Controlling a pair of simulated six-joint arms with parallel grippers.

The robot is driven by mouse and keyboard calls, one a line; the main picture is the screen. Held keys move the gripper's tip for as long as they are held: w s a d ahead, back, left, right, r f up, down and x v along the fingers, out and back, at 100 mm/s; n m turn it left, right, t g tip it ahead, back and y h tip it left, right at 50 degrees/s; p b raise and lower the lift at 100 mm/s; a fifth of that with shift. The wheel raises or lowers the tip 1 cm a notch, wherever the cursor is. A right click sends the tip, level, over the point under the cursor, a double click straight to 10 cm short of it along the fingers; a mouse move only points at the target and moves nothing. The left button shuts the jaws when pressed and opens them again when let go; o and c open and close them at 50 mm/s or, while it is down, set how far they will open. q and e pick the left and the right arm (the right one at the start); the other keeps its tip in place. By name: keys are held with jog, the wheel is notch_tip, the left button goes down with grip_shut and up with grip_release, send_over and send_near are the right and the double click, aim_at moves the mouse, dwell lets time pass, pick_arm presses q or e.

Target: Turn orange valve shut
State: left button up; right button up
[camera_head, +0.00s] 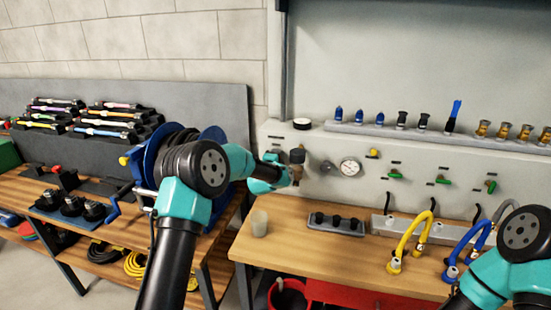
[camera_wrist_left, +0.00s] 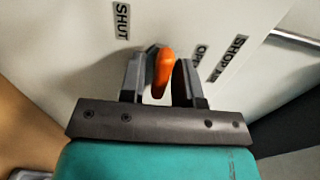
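The orange valve handle (camera_wrist_left: 163,72) sits on the pale panel in the left wrist view. It lies between the two dark fingers of my left gripper (camera_wrist_left: 164,78), which are close on both sides of it. I cannot tell whether both fingers touch it. A SHUT label (camera_wrist_left: 121,20) is on the left of the handle and a partly hidden label (camera_wrist_left: 199,57) on the right. In the head view my left gripper (camera_head: 294,168) is at the panel and the handle is hidden. My right arm is at the lower right; its gripper is out of view.
A pressure gauge (camera_head: 349,167) and several green valves (camera_head: 393,176) are right of my left gripper. A blue hose reel (camera_head: 150,165) stands close to my left arm. A cup (camera_head: 259,223) and a dark-knobbed rack (camera_head: 337,223) are on the bench below.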

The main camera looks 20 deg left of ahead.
pick_arm(q)
jog(key=shift+o, duration=0.7)
jog(key=shift+s, duration=0.1)
jog(key=s, duration=1.7)
jog(key=shift+s+f, duration=0.1)
jog(key=shift+s, duration=0.05)
